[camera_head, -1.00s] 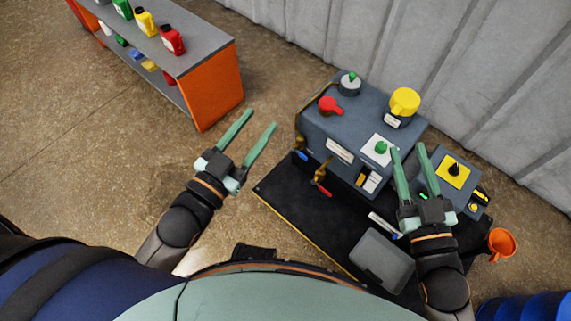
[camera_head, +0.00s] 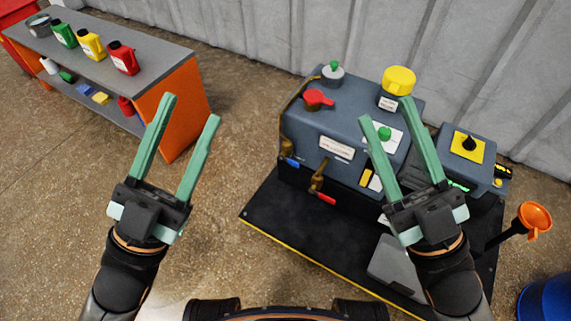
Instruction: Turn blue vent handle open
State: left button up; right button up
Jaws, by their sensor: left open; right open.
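The blue vent handle (camera_head: 292,162) is a small blue lever on a brass valve at the left front side of the grey furnace unit (camera_head: 345,130). A red handle (camera_head: 327,199) sits on another brass valve to its right and lower. My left gripper (camera_head: 192,107) is open and empty, left of the unit and apart from the blue handle, over the floor and near the orange shelf. My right gripper (camera_head: 386,123) is open; its fingers reach over the right part of the unit and hide some of its top and front, including part of the area around the green knob (camera_head: 384,133).
A red knob (camera_head: 318,98) and a yellow cap (camera_head: 398,80) stand on the unit. A control box (camera_head: 466,165) with a black knob is at right. An orange shelf (camera_head: 180,105) with bottles is at left. Floor between shelf and unit is clear.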

aim_at(290, 162)
jog(key=j+z, duration=0.2)
jog(key=z, duration=0.6)
jog(key=j+z, duration=0.3)
jog(key=j, duration=0.15)
jog(key=j+z, duration=0.3)
jog(key=j, duration=0.15)
jog(key=k+j, duration=0.1)
jog(key=j, duration=0.35)
jog(key=j+z, duration=0.15)
jog(key=j, duration=0.3)
jog(key=k+j, duration=0.15)
jog(key=j, duration=0.25)
jog(key=k+j+z, duration=0.1)
jog(key=j, duration=0.35)
jog(key=i+j, duration=0.3)
jog(key=i, duration=0.15)
